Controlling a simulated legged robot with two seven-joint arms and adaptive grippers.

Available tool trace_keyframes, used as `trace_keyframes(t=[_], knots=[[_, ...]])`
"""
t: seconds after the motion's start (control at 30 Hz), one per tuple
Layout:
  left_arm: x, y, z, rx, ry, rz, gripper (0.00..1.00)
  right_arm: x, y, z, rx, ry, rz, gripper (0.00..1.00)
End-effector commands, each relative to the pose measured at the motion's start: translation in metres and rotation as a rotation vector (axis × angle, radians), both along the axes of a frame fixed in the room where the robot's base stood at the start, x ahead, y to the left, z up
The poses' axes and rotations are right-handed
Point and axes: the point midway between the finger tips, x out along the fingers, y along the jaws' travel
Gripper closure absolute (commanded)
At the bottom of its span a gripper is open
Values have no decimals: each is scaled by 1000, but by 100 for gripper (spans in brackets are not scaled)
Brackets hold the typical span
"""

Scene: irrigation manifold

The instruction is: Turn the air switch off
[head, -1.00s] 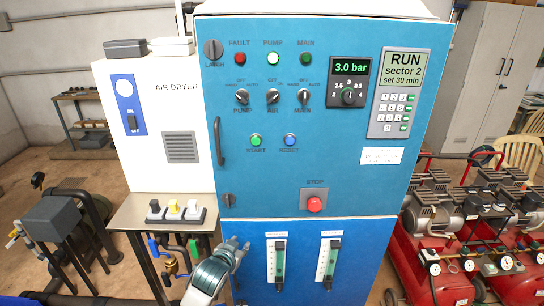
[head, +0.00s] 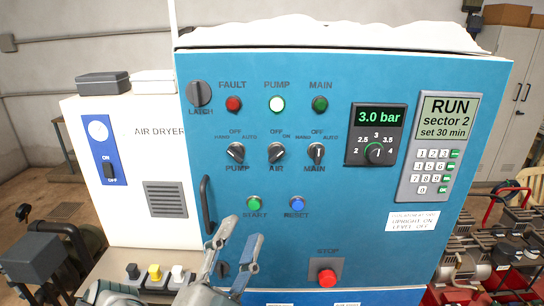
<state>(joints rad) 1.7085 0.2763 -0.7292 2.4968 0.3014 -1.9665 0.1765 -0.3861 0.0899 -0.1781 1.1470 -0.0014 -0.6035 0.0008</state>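The AIR switch (head: 276,153) is a dark rotary knob in the middle of a row of three on the blue cabinet door (head: 340,220). OFF is printed above it and ON to its upper right; its pointer appears tilted right, toward ON. My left gripper (head: 243,228) is in front of the lower left of the door, below the switch and apart from it. Its two fingers are spread and point up, with nothing between them. My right gripper is not in view.
The PUMP switch (head: 235,153) and MAIN switch (head: 316,153) flank the AIR switch. Green START (head: 254,204) and blue RESET (head: 297,204) buttons sit below. A door handle (head: 207,205) stands out at left, and a red STOP button (head: 327,278) is lower right.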

Motion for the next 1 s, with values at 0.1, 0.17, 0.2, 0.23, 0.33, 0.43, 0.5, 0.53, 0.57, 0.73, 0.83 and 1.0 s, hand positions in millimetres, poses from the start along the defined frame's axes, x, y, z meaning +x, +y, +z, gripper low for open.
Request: trace_keyframes(t=[0.1, 0.17, 0.2, 0.23, 0.33, 0.43, 0.5, 0.53, 0.57, 0.73, 0.83, 1.0], knots=[[11, -3, 6, 1, 5, 1, 65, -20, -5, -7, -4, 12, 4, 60], [18, -5, 7, 1, 5, 4, 65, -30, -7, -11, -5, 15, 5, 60], [29, -7, 9, 1, 6, 7, 65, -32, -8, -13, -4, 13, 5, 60], [36, -9, 11, 1, 5, 6, 65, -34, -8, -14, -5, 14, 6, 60], [58, -16, 17, 1, 5, 5, 65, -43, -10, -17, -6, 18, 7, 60], [80, -23, 25, 1, 3, 5, 65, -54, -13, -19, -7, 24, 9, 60], [96, -27, 29, 1, 4, 5, 65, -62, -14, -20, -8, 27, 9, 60], [101, -29, 31, 2, 3, 4, 65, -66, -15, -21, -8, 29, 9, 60], [107, -31, 33, 2, 3, 4, 65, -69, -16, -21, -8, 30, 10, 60], [133, -39, 40, 1, 2, 2, 65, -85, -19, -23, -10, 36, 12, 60], [142, -42, 42, 0, 1, 1, 65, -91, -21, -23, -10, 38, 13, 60], [148, -43, 43, 1, 0, 1, 65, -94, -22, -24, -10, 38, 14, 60]])
